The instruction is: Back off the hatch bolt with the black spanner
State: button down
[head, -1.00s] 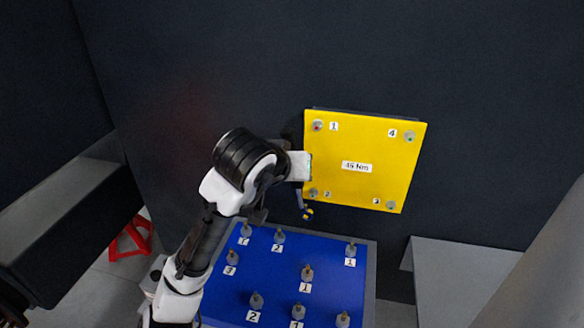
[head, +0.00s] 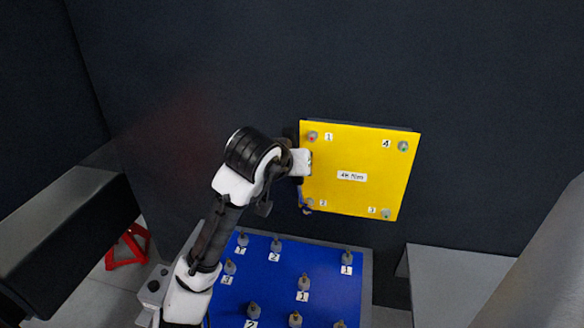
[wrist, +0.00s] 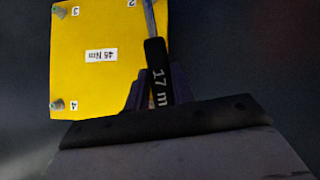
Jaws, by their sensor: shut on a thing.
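The yellow hatch plate (head: 360,165) is on the dark wall, labelled 45 Nm, with a numbered bolt at each corner. Bolt 1 (head: 312,136), bolt 4 (head: 403,146) and bolt 3 (head: 386,213) show clearly. Bolt 2 (head: 309,202) is partly crowded by the tool. My gripper (wrist: 157,88) is shut on the black spanner (wrist: 155,65), whose handle reads "17 m". Its steel shaft runs past the top edge of the wrist view, near label 2. The spanner's working end is out of that view, and I cannot tell whether it touches bolt 2.
A blue board (head: 270,285) below the hatch carries several upright grey bolts with number labels. A grey ledge (head: 455,275) stands at right, a dark beam (head: 60,230) at left. A red stand (head: 128,247) is on the floor. The wall above the hatch is clear.

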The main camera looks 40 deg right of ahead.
jog(key=shift+w+d, duration=0.15)
jog(key=shift+d, duration=0.05)
jog(key=shift+w+d+p, duration=0.3)
jog(key=shift+w+d, duration=0.3)
jog(key=shift+d, duration=0.15)
jog(key=shift+w+a+f+n+g+h+p, duration=0.2)
jog(key=shift+w+a+n+g+h+p, duration=0.1)
jog(key=shift+w+a, duration=0.25)
jog(key=shift+w+a+f+n+g+h+p, duration=0.2)
jog(key=shift+w+a+g+p, duration=0.1)
jog(key=shift+w+a, duration=0.25)
jog(key=shift+w, duration=0.15)
jog(key=shift+w+a+f+n+g+h+p, duration=0.2)
jog(key=shift+w+a+f+n+g+h, duration=0.1)
jog(key=shift+w+a+f, duration=0.15)
jog(key=shift+w+a+f+n+g+h+p, duration=0.25)
jog(key=shift+w+a+n+h, duration=0.1)
jog(key=shift+w, duration=0.2)
